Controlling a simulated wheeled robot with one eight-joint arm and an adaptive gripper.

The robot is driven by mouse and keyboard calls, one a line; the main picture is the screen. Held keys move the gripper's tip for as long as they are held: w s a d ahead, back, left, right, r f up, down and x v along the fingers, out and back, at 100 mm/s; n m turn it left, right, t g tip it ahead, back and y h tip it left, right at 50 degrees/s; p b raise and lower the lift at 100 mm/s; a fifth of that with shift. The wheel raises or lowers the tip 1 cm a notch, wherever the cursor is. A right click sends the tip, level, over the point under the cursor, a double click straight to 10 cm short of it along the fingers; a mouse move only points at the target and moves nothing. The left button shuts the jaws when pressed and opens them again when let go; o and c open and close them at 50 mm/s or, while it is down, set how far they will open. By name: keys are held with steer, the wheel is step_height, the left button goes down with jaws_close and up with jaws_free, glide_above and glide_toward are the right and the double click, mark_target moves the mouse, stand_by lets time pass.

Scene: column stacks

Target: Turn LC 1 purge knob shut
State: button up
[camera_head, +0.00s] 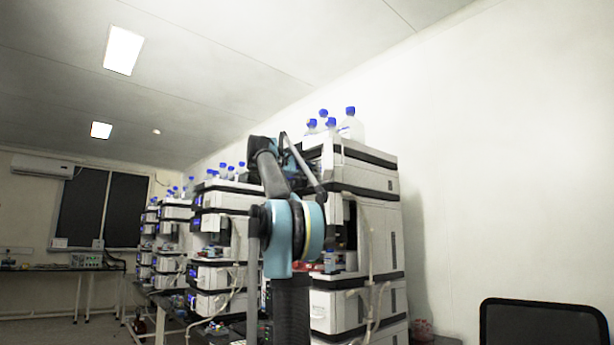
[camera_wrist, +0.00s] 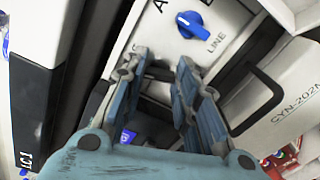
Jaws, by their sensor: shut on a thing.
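My gripper (camera_wrist: 162,62) points at the pale instrument panel in the wrist view. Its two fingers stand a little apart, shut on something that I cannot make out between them. No knob marked purge can be read. An "LC 1" label (camera_wrist: 26,161) shows on the dark edge at lower left. In the head view, my arm stands in front of the nearest instrument stack (camera_head: 370,220) and hides my gripper.
A black handle (camera_wrist: 268,100) and a panel marked "CYN-202" lie right of the fingers. A small blue part (camera_wrist: 127,136) shows below them. Blue-capped bottles (camera_head: 351,128) stand on the nearest stack. More stacks (camera_head: 212,250) line the left. A black chair (camera_head: 542,322) is at lower right.

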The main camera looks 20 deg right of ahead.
steer(key=shift+f+m, duration=0.15)
steer(key=shift+m, duration=1.55)
steer(key=o, duration=0.8)
steer(key=shift+a, duration=0.15)
steer(key=v, duration=1.1)
steer(key=shift+a, duration=0.4)
steer(key=shift+s+f, duration=0.1)
